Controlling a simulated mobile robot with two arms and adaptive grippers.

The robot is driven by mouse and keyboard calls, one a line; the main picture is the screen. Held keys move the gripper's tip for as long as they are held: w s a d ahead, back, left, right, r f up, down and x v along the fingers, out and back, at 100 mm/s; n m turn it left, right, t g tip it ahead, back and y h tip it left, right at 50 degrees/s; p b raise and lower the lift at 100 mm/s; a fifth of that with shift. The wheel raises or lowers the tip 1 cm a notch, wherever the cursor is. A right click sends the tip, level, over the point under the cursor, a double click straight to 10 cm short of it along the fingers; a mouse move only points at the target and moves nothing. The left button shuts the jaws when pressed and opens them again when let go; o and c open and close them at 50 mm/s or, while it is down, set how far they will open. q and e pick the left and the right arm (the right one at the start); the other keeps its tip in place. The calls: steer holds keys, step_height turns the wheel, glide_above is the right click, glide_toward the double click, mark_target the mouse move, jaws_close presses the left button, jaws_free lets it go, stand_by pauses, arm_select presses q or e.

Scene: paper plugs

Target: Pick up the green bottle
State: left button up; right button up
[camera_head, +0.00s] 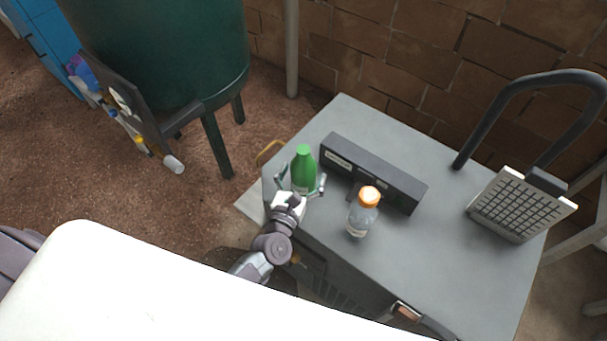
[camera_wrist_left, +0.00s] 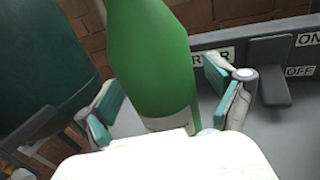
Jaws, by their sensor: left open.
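The green bottle (camera_head: 303,168) stands upright near the left end of the grey cabinet top, just left of a dark box. My left gripper (camera_head: 302,188) is open at the bottle, with one finger on each side of it. In the left wrist view the green bottle (camera_wrist_left: 152,62) rises between the spread fingers of my left gripper (camera_wrist_left: 165,105), and gaps show beside it. The bottle's top is cut off in that view, and its base is partly hidden by the gripper. My right gripper is in neither view.
A clear bottle with an orange cap (camera_head: 362,212) stands right of my left gripper. The dark box (camera_head: 372,172) with labels lies behind both bottles. A white grid panel (camera_head: 520,207) and a black curved handle (camera_head: 530,85) are at the right. The grey top (camera_head: 450,270) is clear in front.

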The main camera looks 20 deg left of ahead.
arm_select(q)
steer(key=c, duration=1.3)
steer(key=shift+r, duration=0.1)
